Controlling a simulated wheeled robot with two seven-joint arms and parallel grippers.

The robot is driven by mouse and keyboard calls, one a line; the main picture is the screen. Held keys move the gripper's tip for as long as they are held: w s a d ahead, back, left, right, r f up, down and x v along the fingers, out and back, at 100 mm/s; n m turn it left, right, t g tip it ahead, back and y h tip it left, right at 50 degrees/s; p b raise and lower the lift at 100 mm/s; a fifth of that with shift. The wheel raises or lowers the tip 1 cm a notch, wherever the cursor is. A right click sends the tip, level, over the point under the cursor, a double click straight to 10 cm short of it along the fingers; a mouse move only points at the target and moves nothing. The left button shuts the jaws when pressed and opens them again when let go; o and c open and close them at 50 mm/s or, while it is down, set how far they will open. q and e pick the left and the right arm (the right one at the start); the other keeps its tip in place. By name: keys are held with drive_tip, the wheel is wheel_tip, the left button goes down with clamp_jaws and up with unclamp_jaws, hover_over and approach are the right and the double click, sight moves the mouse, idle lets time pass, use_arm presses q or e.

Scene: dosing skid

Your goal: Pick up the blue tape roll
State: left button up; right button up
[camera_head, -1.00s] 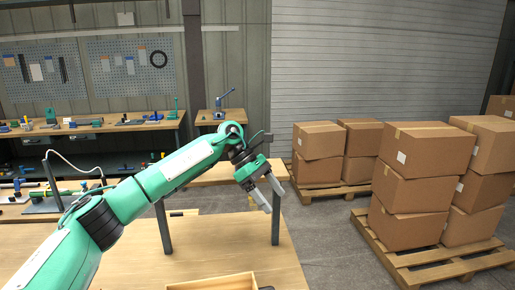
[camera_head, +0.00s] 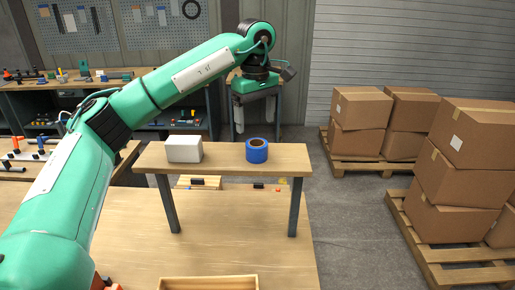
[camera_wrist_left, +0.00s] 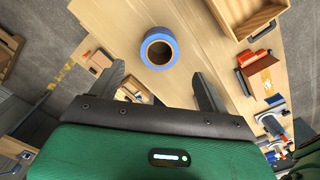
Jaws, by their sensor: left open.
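The blue tape roll (camera_head: 257,150) stands on the right part of a small raised wooden shelf (camera_head: 222,160). In the left wrist view the roll (camera_wrist_left: 158,48) shows its round opening and lies just beyond and between the fingers. My left gripper (camera_head: 256,116) points down above the shelf, a little behind or above the roll, with its fingers apart. In the left wrist view the left gripper (camera_wrist_left: 160,88) is open, with nothing between its fingers. My right gripper is not in view.
A white box (camera_head: 184,149) sits on the shelf left of the roll. An open wooden tray (camera_head: 208,283) lies at the table's front. Stacked cartons (camera_head: 463,165) on pallets stand at right. A pegboard and workbench are behind.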

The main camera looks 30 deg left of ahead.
sight(256, 144)
use_arm(q)
wheel_tip(256, 144, down, 2)
drive_tip(key=shift+w+f+p, duration=0.1)
drive_tip(key=shift+f+p, duration=0.1)
drive_tip(key=shift+p, duration=0.1)
drive_tip(key=shift+f, duration=0.25)
drive_tip(key=shift+d+f+p, duration=0.1)
drive_tip(key=shift+f+p, duration=0.35)
drive_tip(key=shift+p, duration=0.15)
wheel_tip(256, 144, down, 3)
drive_tip(key=shift+f+p, duration=0.2)
drive_tip(key=shift+p, duration=0.7)
drive_tip(key=shift+f, duration=0.45)
drive_tip(key=shift+d, duration=0.1)
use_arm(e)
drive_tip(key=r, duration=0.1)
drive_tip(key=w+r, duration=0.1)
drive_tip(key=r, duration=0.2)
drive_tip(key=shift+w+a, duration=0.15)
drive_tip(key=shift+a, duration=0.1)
use_arm(q)
drive_tip(key=shift+c, duration=0.2)
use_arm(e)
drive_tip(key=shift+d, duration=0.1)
use_arm(q)
drive_tip(key=c, duration=1)
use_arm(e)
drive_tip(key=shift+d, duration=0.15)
